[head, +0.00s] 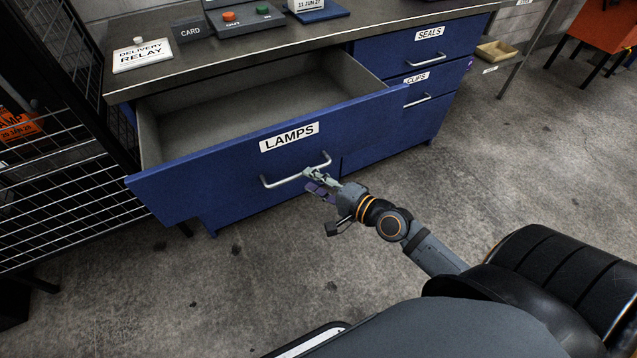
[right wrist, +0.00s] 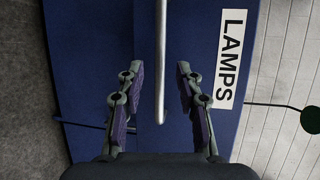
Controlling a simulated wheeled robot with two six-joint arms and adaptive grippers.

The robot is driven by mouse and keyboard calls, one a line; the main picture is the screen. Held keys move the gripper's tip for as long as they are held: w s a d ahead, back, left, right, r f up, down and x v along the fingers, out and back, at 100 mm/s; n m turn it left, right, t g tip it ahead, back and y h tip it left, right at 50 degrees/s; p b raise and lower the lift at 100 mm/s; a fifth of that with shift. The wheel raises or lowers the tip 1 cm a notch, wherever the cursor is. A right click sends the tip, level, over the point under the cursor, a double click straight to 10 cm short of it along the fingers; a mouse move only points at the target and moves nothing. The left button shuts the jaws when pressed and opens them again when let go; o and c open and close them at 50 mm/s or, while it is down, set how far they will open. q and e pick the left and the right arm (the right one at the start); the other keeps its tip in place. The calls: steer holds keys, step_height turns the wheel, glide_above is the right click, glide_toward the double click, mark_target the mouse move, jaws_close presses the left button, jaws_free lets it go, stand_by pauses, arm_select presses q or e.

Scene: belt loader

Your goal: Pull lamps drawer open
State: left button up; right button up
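The blue lamps drawer (head: 225,170), with a white LAMPS label (head: 290,137), stands pulled well out of the cabinet. The visible part of its grey inside is empty. Its silver bar handle (head: 285,181) is on the front panel below the label. My right gripper (head: 318,183) is at the right part of this handle. In the right wrist view, the two fingers of my right gripper (right wrist: 158,82) are spread apart. The handle bar (right wrist: 160,60) runs between them with a gap on both sides. My left gripper is in neither view.
The seals drawer (head: 400,47) and the clips drawer (head: 390,91) are shut, to the right. The grey worktop (head: 275,45) carries a Delivery Relay sign (head: 142,55) and a button box (head: 243,19). The floor in front is clear.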

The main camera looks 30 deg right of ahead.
steer(key=shift+v, duration=1.25)
steer(key=d+f+n+g+h, duration=0.1)
steer(key=d+f+n+h, duration=0.15)
steer(key=f, duration=0.45)
steer(key=d+f+n+g+h, duration=0.1)
steer(key=d+f, duration=0.3)
steer(key=f, duration=0.3)
steer(key=s+d+f+n+g+h, duration=0.1)
steer(key=s+f+n+g, duration=0.1)
steer(key=s+f, duration=0.35)
steer(key=s+d+f+n+g+h, duration=0.1)
steer(key=s+f+n+g, duration=0.15)
steer(key=f, duration=0.65)
steer(key=s+d+f+n+g+h, duration=0.15)
steer(key=s+f, duration=0.25)
steer(key=f, duration=0.4)
steer(key=s+a+f+n+g, duration=0.3)
steer(key=s+f+n+g, duration=0.15)
steer(key=s+f, duration=0.45)
arm_select(q)
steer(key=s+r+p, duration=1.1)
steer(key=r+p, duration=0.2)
steer(key=p, duration=0.6)
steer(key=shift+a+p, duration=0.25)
steer(key=shift+p, duration=0.05)
arm_select(e)
steer(key=s+r, duration=1.3)
steer(key=shift+d+g+h, duration=0.3)
steer(key=shift+g, duration=0.15)
